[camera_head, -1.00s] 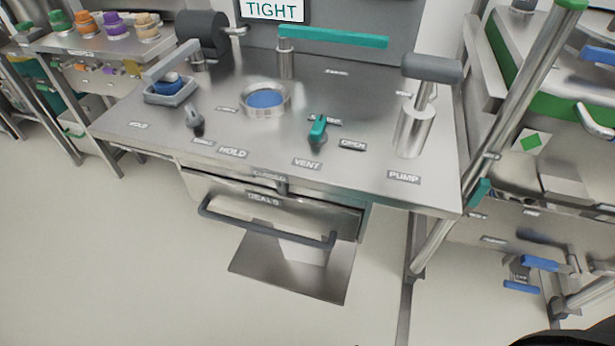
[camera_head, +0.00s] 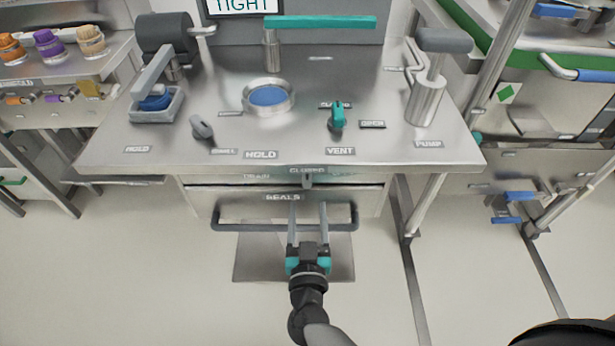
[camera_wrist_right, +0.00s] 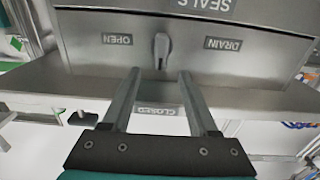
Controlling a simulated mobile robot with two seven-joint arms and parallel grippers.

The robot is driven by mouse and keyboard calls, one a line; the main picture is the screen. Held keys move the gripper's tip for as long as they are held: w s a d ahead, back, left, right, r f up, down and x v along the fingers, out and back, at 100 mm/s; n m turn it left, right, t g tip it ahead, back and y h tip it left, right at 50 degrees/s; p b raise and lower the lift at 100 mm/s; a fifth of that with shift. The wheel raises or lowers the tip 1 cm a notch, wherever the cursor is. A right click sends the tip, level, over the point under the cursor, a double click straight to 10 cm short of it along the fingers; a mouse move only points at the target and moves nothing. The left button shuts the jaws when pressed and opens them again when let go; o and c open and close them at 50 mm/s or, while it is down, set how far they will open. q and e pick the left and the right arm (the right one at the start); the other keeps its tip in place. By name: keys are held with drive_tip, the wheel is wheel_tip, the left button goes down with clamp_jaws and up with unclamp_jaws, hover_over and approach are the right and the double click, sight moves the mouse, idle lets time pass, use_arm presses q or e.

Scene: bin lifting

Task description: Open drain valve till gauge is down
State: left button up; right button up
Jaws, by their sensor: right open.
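The drain valve is a small grey lever (camera_head: 308,180) on the bench's front face, between the DRAIN label and a blurred label, under CLOSED. In the right wrist view the lever (camera_wrist_right: 161,50) appears upside down between OPEN and DRAIN. My right gripper (camera_head: 308,208) is open and empty in front of the drawer handle, just below the lever. In the wrist view its fingertips (camera_wrist_right: 159,76) straddle the lever's line, short of it. No dial gauge can be made out; a display (camera_head: 255,5) reading TIGHT is cut off at the top. My left gripper is not in view.
The SEALS drawer (camera_head: 240,203) with its dark bar handle (camera_head: 232,227) is right by the gripper. The bench top (camera_head: 210,95) carries a teal vent lever (camera_head: 337,116), a grey hold lever (camera_head: 201,128) and a pump handle (camera_head: 443,40). Floor in front is mostly clear.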

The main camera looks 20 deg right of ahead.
sight(307, 180)
drive_tip(key=b+x, duration=0.1)
drive_tip(key=x, duration=0.4)
drive_tip(key=shift+w+d+f, duration=0.1)
drive_tip(key=shift+w, duration=0.3)
drive_tip(key=shift+b+x, duration=0.45)
drive_tip(key=shift+x, duration=1.75)
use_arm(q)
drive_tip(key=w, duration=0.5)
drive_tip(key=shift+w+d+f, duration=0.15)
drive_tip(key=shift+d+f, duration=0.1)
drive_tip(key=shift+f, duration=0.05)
use_arm(e)
drive_tip(key=shift+c, duration=0.3)
clamp_jaws()
